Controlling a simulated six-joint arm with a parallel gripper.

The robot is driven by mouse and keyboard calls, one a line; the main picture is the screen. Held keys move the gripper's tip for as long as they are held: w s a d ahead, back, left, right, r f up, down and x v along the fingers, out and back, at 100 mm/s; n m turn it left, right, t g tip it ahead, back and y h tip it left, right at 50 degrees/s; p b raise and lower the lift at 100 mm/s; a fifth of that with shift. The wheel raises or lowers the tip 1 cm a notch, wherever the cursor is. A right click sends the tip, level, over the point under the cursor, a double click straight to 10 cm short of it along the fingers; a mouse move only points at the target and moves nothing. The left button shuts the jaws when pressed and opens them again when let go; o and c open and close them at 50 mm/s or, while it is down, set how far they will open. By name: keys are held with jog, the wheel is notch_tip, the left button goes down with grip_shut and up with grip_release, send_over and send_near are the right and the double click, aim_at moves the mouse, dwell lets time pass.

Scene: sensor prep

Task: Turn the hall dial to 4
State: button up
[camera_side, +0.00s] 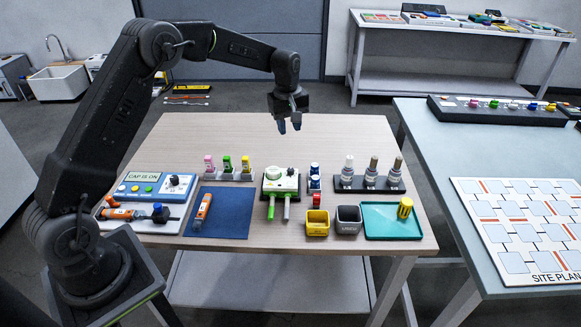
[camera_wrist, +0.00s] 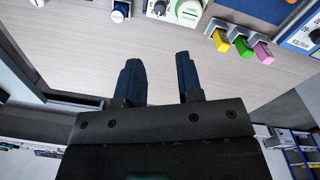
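My gripper (camera_side: 289,123) hangs in the air above the back of the wooden table, well above and behind the small instruments. In the wrist view its two dark blue fingers (camera_wrist: 158,72) are apart with nothing between them. A white and green box (camera_side: 281,188) at the table's middle carries a large pale round dial (camera_side: 275,172) and a small dark knob (camera_side: 291,171). They also show at the top of the wrist view as a green and white dial (camera_wrist: 188,11) and a black knob (camera_wrist: 160,8). No pointer setting is legible, and I cannot tell which is the hall dial.
A blue panel (camera_side: 150,187) with a "CAP IS ON" display and black knob stands left. Colored blocks (camera_side: 228,165) stand in a holder behind a blue mat (camera_side: 222,214). Bottles (camera_side: 371,172), yellow and grey bins (camera_side: 317,223) and a green tray (camera_side: 392,232) are right. The table's back strip is clear.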

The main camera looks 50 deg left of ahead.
aim_at(290, 169)
jog(key=shift+n, duration=0.3)
jog(key=f, duration=1)
jog(key=w+f, duration=0.1)
jog(key=f, duration=0.5)
jog(key=shift+a, duration=0.3)
jog(key=shift+r, duration=0.1)
grip_shut()
